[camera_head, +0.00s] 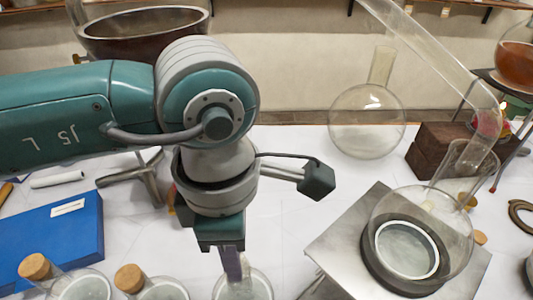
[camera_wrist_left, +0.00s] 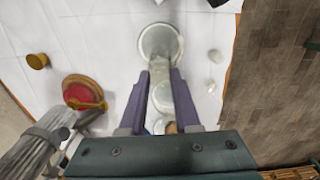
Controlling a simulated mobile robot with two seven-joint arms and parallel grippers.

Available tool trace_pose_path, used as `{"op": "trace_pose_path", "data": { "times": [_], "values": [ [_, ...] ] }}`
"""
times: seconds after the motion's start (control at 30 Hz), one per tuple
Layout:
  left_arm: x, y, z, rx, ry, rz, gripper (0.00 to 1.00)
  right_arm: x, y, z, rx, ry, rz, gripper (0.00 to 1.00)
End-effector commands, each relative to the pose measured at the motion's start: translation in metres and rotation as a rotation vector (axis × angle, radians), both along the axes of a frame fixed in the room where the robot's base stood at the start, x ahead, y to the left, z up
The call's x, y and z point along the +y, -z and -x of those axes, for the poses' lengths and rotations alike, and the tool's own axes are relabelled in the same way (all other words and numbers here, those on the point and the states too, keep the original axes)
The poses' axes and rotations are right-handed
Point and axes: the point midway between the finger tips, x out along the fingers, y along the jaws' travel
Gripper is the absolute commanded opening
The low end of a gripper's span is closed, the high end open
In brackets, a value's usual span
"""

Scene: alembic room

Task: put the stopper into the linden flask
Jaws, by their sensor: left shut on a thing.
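My left gripper (camera_head: 235,265) points down over the front of the table, its fingers on either side of a clear glass neck. In the left wrist view the neck passes between the purple fingers (camera_wrist_left: 160,72). It leads to the round body of an uncorked-looking glass flask (camera_head: 258,285), also in the left wrist view (camera_wrist_left: 160,40). To its left stand two flasks with a cork stopper each, one cork (camera_head: 130,278) nearer and one (camera_head: 35,266) farther. I cannot tell which flask is the linden one. A loose brown stopper-like piece (camera_wrist_left: 37,61) lies on the table. My right gripper is not in view.
A metal plate (camera_head: 335,245) with a dark ring and large glass vessel (camera_head: 455,225) stands at the right. A round long-necked flask (camera_head: 365,125) is behind. A blue box (camera_head: 60,240) lies left. The white table between flask and plate is clear.

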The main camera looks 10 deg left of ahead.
Motion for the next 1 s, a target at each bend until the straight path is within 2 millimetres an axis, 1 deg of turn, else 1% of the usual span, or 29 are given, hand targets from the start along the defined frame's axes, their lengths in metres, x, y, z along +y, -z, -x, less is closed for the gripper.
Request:
{"op": "trace_pose_path", "data": {
  "times": [0.63,1.0],
  "values": [
    [0.0004,0.0046,0.0001,0.000,0.000,-0.001,0.00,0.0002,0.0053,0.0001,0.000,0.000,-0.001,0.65],
    [0.0003,0.0042,0.0002,0.000,0.000,-0.001,0.00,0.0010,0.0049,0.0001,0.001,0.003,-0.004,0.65]
  ]
}}
